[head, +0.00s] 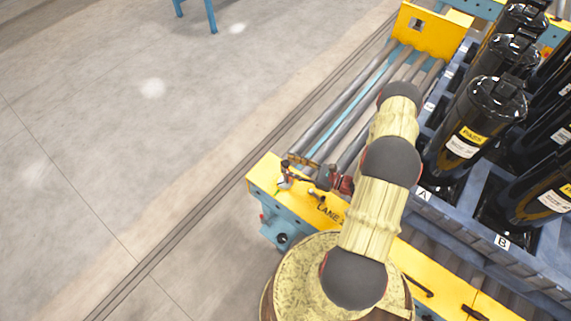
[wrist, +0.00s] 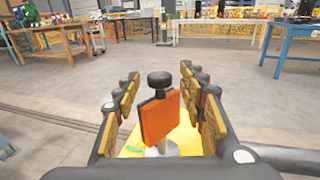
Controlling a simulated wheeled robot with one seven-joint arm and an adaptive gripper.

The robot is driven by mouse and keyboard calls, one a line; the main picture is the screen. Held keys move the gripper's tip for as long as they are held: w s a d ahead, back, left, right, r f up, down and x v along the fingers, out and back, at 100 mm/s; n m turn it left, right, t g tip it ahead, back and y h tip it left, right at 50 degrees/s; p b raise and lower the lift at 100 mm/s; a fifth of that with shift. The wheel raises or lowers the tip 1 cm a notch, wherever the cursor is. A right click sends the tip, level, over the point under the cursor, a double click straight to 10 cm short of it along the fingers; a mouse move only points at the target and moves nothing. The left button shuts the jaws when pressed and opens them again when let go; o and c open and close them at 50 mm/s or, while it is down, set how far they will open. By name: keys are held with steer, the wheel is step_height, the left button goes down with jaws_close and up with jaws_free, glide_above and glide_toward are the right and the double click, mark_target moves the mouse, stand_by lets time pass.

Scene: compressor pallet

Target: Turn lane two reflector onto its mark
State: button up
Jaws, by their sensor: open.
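The lane two reflector is an orange-red square plate (wrist: 160,118) under a black round knob (wrist: 159,79), on a pale post. In the wrist view it stands upright between my gripper's fingers (wrist: 164,100), its face angled to them. The fingers are open, with gaps visible on both sides. A small green mark (wrist: 107,151) lies on the yellow plate left of the post. In the head view my gripper (head: 294,172) is at the yellow lane-two end plate (head: 263,174); the reflector's plate is hard to make out there.
Roller lanes (head: 345,108) run back to an upright yellow plate (head: 428,30). Black compressors (head: 480,115) stand in a blue-grey pallet (head: 455,207) on the right, close to my arm. Open floor (head: 120,130) lies left. Workbenches (wrist: 60,42) stand far off.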

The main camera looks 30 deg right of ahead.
steer(key=shift+x, duration=1.2)
steer(key=shift+c, duration=0.8)
jaws_close()
